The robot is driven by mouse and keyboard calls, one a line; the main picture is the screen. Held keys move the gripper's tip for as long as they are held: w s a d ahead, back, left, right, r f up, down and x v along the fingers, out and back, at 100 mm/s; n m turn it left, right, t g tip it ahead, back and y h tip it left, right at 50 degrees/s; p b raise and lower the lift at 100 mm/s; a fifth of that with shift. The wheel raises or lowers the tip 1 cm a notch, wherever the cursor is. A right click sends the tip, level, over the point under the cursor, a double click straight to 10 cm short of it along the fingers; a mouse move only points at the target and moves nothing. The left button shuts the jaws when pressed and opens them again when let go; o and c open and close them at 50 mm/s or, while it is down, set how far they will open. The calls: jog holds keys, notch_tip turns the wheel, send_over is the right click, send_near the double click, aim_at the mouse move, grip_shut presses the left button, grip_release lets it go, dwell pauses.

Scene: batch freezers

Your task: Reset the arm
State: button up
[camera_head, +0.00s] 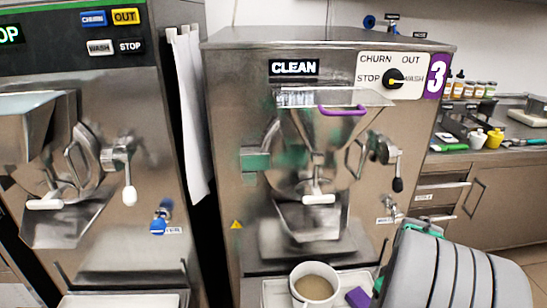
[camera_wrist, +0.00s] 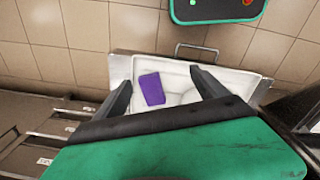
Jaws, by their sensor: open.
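My gripper (camera_wrist: 160,76) shows in the wrist view with its two dark fingers spread apart and nothing between them. A green part of my gripper fills the bottom of that view. Beyond the fingers lies a white tray (camera_wrist: 225,78) with a purple block (camera_wrist: 152,89) in it. In the head view my grey ribbed arm (camera_head: 455,275) is at the lower right, in front of the machine's right side. The fingertips cannot be made out there.
The batch freezer (camera_head: 235,110) marked 3 stands ahead, with a second machine (camera_head: 100,70) at left. A white mug (camera_head: 313,288) with brown liquid and the purple block (camera_head: 358,297) are at the tray (camera_head: 275,290) below. A counter (camera_head: 490,155) with bottles is at right.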

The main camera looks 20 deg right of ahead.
jog(key=w+a+r+t+p, duration=0.1)
jog(key=a+r+p, duration=0.1)
jog(key=a+r, duration=0.4)
jog(key=w+a+r+m+t+p, duration=0.1)
jog(key=a+r, duration=0.5)
jog(key=a, duration=0.6)
jog(key=w+a+r+p, duration=0.2)
jog(key=a+r+p, duration=0.2)
jog(key=a+r, duration=0.2)
jog(key=a, duration=0.2)
jog(key=shift+a+r+t, duration=0.25)
jog(key=shift+a+t, duration=0.15)
